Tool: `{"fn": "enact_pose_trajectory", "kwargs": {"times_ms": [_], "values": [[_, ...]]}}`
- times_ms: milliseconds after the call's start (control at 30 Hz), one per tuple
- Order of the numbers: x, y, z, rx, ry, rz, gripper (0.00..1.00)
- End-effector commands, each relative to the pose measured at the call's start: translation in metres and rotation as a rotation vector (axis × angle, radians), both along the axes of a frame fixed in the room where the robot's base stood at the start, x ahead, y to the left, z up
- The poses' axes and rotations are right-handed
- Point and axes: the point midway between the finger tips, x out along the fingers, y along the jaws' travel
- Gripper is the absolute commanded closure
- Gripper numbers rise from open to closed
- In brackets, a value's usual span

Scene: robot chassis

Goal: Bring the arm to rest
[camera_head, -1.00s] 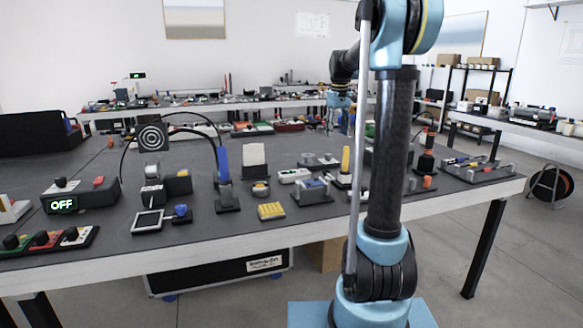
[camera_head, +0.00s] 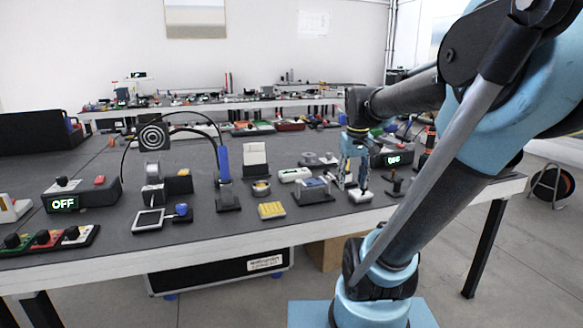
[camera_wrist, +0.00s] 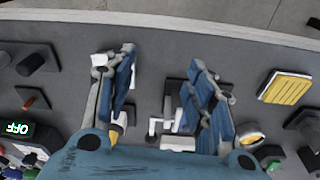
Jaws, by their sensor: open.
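My arm (camera_head: 425,195) leans up and to the right from its base in the head view, and its forearm reaches back left over the grey table. My gripper (camera_head: 353,180) points down low over the right part of the table, near a small white device (camera_head: 360,196). In the wrist view the two blue fingers of my gripper (camera_wrist: 160,85) stand apart, with nothing held between them. A white part (camera_wrist: 160,125) shows between and below the fingers. I cannot tell whether the fingers touch anything.
The table (camera_head: 240,236) holds many devices. Near my gripper are a dark box with a green display (camera_head: 392,160) and a grey block device (camera_head: 312,190). A yellow ribbed block (camera_head: 271,210) lies further left, also visible in the wrist view (camera_wrist: 286,88). Free floor lies right of the table.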

Motion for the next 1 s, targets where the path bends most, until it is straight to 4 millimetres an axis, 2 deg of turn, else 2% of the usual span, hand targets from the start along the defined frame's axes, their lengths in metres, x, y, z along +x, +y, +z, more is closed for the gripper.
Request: {"fn": "enact_pose_trajectory", "kwargs": {"times_ms": [33, 200, 500, 700, 1000], "values": [[-0.014, 0.000, -0.011, 0.002, -0.005, -0.012, 0.51], [-0.056, -0.001, -0.046, 0.008, -0.020, -0.053, 0.51], [-0.114, -0.001, -0.111, 0.020, -0.045, -0.120, 0.51], [-0.129, -0.001, -0.132, 0.024, -0.053, -0.142, 0.51], [-0.131, -0.001, -0.134, 0.024, -0.054, -0.145, 0.51]]}}
